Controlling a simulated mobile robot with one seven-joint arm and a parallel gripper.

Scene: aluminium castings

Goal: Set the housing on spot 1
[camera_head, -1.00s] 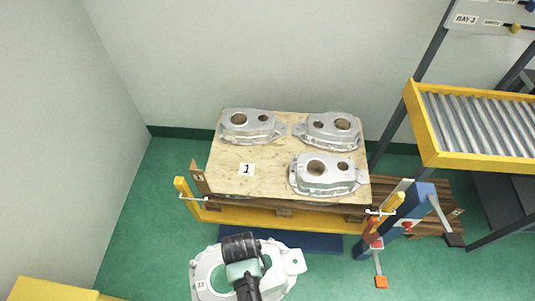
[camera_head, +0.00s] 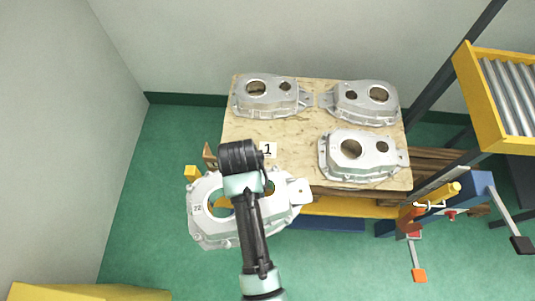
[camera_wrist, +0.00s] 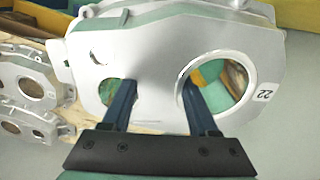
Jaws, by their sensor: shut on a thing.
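The housing (camera_head: 205,228) is a grey aluminium casting with a tag reading 22. My gripper (camera_wrist: 160,100) is shut on it; in the wrist view its two dark fingers reach to the casting (camera_wrist: 150,45) at its two round openings. In the head view my arm covers part of the housing, which hangs at the near left edge of the wooden board (camera_head: 290,150). Spot 1 is marked by a white label (camera_head: 268,150) with a 1, at the left front of the board, just beyond the housing. The bare wood around the label is partly hidden by my gripper.
Three similar castings stand on the board: back left (camera_head: 268,97), back right (camera_head: 365,104) and front right (camera_head: 362,158). Blue and orange clamp-like posts (camera_head: 440,210) stand at the right front. A yellow-framed roller conveyor (camera_head: 490,100) is further right.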

